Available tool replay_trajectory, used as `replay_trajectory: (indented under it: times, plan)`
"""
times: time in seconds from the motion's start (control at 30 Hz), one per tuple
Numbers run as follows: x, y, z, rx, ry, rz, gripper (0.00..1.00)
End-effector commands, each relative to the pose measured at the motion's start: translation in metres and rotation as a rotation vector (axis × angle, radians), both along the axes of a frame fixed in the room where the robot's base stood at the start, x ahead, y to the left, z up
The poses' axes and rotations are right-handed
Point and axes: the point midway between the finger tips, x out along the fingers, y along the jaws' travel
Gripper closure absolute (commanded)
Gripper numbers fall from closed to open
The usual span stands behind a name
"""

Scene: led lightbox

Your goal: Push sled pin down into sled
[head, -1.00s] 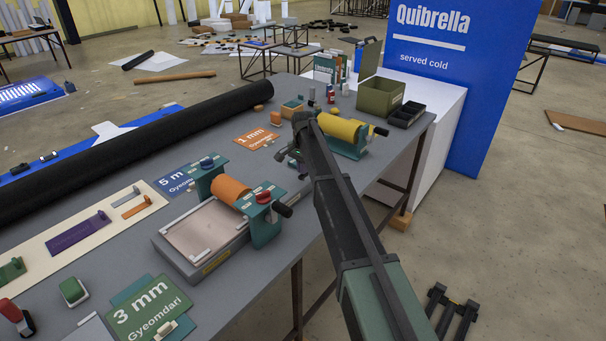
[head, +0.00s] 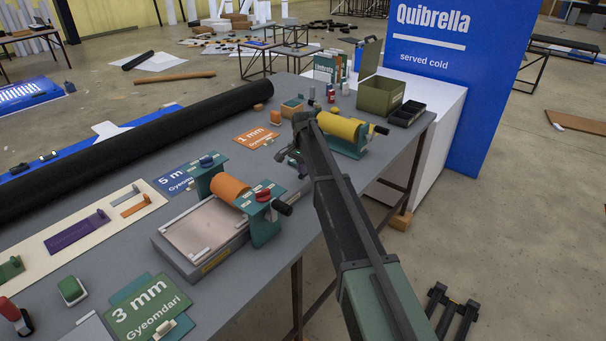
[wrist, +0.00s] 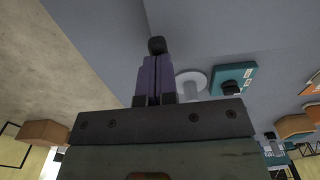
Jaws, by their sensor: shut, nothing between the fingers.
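In the head view, a roller press with an orange roller (head: 230,188) in green end frames stands on the grey table. A flat bed with a pale pinkish plate (head: 198,232) lies at its front left. A red knob (head: 263,196) and a blue knob (head: 207,162) top the frames. I cannot tell which part is the sled or its pin. My gripper (head: 292,158) is low over the table behind the press, partly hidden by my arm. In the wrist view its purple fingers (wrist: 155,78) are shut together. A dark rounded knob (wrist: 157,45) shows at their tips; contact is unclear.
A second press with a yellow roller (head: 340,128) stands to the right of my gripper. A long black roll (head: 130,145) lies along the far edge. A green bin (head: 380,97) and a black tray (head: 407,114) stand at the table's right end.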

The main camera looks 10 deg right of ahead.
Motion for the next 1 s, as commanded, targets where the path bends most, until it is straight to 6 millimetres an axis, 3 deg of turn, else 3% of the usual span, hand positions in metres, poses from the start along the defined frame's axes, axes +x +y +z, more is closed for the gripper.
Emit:
replay_trajectory:
  times: [0.27, 0.7, 1.0]
  plan:
    - [0.000, 0.000, -0.007, 0.000, 0.000, 0.000, 1.00]
    - [0.000, 0.000, 0.044, 0.000, 0.000, 0.000, 1.00]
    - [0.000, 0.000, 0.043, 0.000, 0.000, 0.000, 1.00]
